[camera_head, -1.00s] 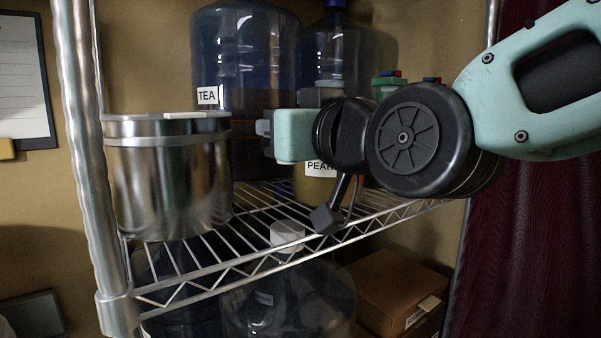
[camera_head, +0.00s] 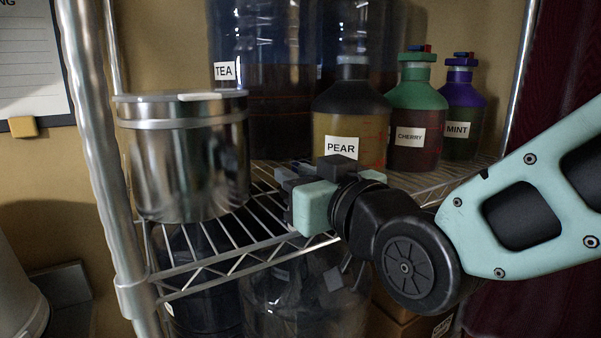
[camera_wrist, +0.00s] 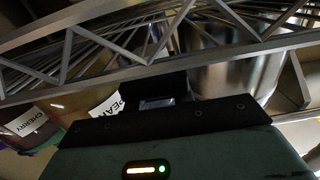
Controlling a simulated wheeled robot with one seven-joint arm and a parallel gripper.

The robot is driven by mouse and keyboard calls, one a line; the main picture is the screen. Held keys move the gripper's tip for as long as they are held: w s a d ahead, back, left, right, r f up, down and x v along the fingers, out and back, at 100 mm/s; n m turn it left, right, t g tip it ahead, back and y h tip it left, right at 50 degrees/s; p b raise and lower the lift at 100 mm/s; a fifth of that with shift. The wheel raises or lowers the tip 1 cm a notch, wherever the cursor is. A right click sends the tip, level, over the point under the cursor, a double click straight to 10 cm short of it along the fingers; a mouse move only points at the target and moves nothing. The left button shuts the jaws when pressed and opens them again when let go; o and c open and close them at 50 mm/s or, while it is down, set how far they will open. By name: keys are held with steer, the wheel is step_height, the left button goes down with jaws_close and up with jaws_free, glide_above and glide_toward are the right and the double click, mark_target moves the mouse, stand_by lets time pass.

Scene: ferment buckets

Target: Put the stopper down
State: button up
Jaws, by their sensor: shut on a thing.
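My gripper (camera_head: 287,184) is shut just above the wire shelf, in front of the pear bottle and right of the steel pot. The stopper cannot be made out clearly; small dark grey parts at the jaws may include it. In the wrist view the jaw area (camera_wrist: 158,103) is dark, with a grey piece between the fingers. The pear bottle (camera_head: 350,112) has a dark grey neck with no coloured stopper top showing. The cherry bottle (camera_head: 415,105) and mint bottle (camera_head: 461,100) carry caps with coloured tops.
The steel pot (camera_head: 185,160) stands at the shelf's left. The large tea jug (camera_head: 262,110) stands behind. The wire shelf (camera_head: 225,245) has some bare room between pot and gripper. A shelf post (camera_head: 100,150) rises at left. Jugs and boxes sit below.

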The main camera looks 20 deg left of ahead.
steer(key=shift+f, duration=0.2)
steer(key=o, duration=1)
steer(key=shift+r, duration=0.1)
steer(key=shift+r, duration=0.2)
steer(key=b+v, duration=0.3)
steer(key=v, duration=0.9)
steer(key=shift+f, duration=0.1)
